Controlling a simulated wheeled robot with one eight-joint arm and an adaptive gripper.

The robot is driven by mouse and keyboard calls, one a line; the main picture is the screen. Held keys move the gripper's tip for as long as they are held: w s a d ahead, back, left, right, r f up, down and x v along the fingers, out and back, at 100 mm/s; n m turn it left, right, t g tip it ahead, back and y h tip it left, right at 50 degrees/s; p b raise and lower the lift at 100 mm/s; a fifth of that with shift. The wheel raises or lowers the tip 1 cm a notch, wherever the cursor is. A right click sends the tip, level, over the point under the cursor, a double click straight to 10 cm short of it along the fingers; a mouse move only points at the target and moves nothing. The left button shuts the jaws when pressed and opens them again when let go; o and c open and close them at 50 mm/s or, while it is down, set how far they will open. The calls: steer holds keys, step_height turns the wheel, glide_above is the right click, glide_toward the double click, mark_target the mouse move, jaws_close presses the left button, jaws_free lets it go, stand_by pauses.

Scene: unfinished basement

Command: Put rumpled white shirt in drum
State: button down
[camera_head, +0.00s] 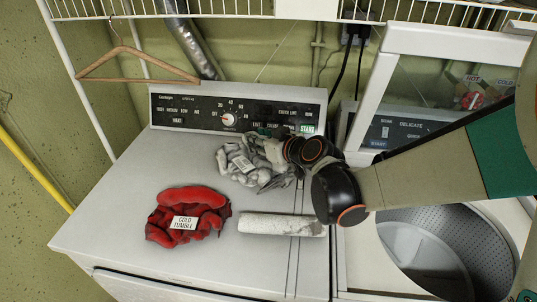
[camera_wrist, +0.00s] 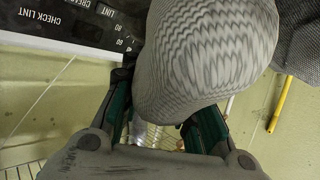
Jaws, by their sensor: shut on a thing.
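The rumpled white shirt (camera_head: 236,166), greyish with a small label on it, lies on the dryer top just in front of the control panel. My gripper (camera_head: 262,152) reaches it from the right and is shut on it. In the wrist view the shirt (camera_wrist: 205,55) fills the space between the two fingers as a pale bulge with wavy grey lines. Its underside is hidden. The drum (camera_head: 432,250) of the open washer stands to the right, partly behind my arm; its perforated wall and grey inside show.
The washer's raised lid (camera_head: 370,85) stands behind the drum. A wire shelf (camera_head: 230,8) with a wooden hanger (camera_head: 135,65) is above.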

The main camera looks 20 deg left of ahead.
mark_target(260, 160)
steer(key=shift+f+b, duration=2.2)
steer(key=shift+f, duration=1.5)
steer(key=shift+f, duration=0.15)
steer(key=c, duration=1.2)
jaws_free()
